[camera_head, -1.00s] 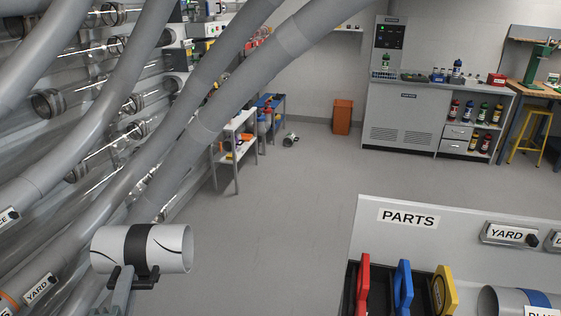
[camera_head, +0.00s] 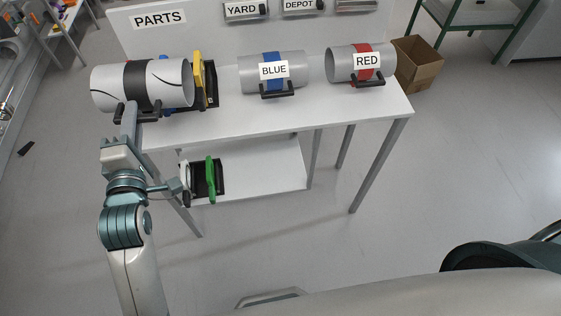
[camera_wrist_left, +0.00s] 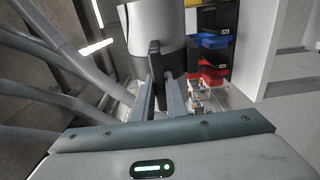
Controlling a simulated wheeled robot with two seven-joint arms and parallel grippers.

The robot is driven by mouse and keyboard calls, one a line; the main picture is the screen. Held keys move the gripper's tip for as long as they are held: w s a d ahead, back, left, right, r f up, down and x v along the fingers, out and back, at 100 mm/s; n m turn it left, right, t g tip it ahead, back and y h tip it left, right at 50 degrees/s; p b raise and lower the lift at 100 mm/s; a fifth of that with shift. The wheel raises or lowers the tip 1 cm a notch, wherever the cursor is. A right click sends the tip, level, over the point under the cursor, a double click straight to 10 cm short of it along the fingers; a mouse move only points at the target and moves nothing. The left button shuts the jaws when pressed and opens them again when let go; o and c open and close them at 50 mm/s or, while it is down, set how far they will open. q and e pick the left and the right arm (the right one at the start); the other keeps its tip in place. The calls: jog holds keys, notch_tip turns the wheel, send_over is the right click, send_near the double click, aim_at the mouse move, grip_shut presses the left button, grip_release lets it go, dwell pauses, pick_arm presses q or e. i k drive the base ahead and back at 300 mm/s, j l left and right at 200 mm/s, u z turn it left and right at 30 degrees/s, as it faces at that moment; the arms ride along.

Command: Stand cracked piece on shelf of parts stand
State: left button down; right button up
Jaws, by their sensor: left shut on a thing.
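The cracked piece (camera_head: 142,85) is a white tube with a black band and thin dark crack lines. It lies level in the head view, its handle low on the near side. My left gripper (camera_head: 130,117) is shut on that handle. The wrist view shows the fingers (camera_wrist_left: 161,97) around the dark handle, with the pale tube (camera_wrist_left: 155,25) beyond. The parts stand (camera_head: 325,113) has a white top, a back panel with a PARTS sign (camera_head: 158,19) and a lower shelf (camera_head: 262,172). The piece overlaps the stand's left end in the picture; I see no clear contact. My right gripper is out of view.
A blue-banded tube (camera_head: 256,82) and a red-banded tube (camera_head: 347,66) lie on the top. A black holder with a yellow-handled item (camera_head: 199,75) is partly hidden behind the piece. A green-handled item (camera_head: 211,180) stands on the lower shelf's left; its right is bare. A cardboard box (camera_head: 415,68) stands right.

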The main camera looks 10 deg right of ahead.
aim_at(264, 166)
jog(key=k+l, duration=0.1)
jog(key=l, duration=0.2)
jog(key=k+l, duration=0.1)
jog(key=l, duration=0.25)
jog(key=k+l, duration=0.15)
jog(key=l, duration=0.15)
jog(key=k+l, duration=0.1)
jog(key=l, duration=0.2)
